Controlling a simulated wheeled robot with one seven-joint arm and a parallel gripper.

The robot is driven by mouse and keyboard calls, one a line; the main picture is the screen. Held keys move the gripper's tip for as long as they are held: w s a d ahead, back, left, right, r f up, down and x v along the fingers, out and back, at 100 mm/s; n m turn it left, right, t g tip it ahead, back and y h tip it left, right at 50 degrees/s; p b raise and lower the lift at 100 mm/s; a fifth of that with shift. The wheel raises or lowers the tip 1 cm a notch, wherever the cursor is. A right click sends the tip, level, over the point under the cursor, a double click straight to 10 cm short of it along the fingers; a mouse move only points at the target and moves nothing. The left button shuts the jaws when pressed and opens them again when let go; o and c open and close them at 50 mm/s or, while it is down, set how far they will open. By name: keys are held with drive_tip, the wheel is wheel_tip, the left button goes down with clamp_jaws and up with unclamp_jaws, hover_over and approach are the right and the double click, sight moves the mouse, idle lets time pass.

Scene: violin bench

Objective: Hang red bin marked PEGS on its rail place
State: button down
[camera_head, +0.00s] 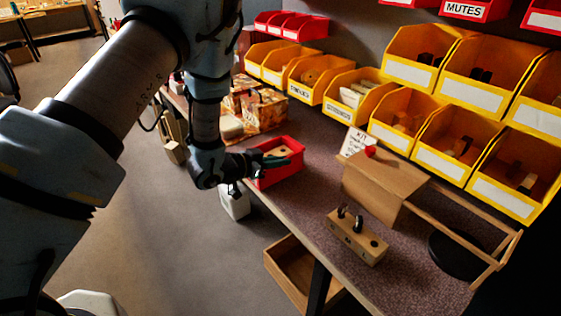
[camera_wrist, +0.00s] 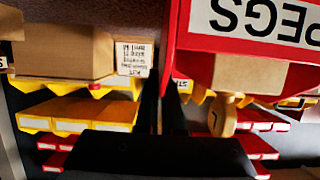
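The red bin marked PEGS (camera_head: 284,173) is at the near edge of the bench, with small wooden pieces inside. In the wrist view its white PEGS label (camera_wrist: 262,18) is upside down and partly cut off at the upper right. My gripper (camera_head: 276,160) reaches in from the left at the bin's near upper side. In the wrist view its dark fingers (camera_wrist: 162,100) are close together, with the bin's thin red wall between them. The finger contact is partly hidden. Whether the bin rests on the bench or is slightly raised is unclear. I cannot tell which place is its rail place.
Yellow bins (camera_head: 328,82) hang in rows behind the bench, with small red bins (camera_head: 291,27) and a MUTES bin (camera_head: 468,10) above.

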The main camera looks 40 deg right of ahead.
drive_tip(key=shift+f, duration=0.35)
drive_tip(key=shift+f, duration=0.1)
drive_tip(key=shift+f, duration=0.15)
drive_tip(key=c, duration=1)
unclamp_jaws()
drive_tip(key=shift+c, duration=0.2)
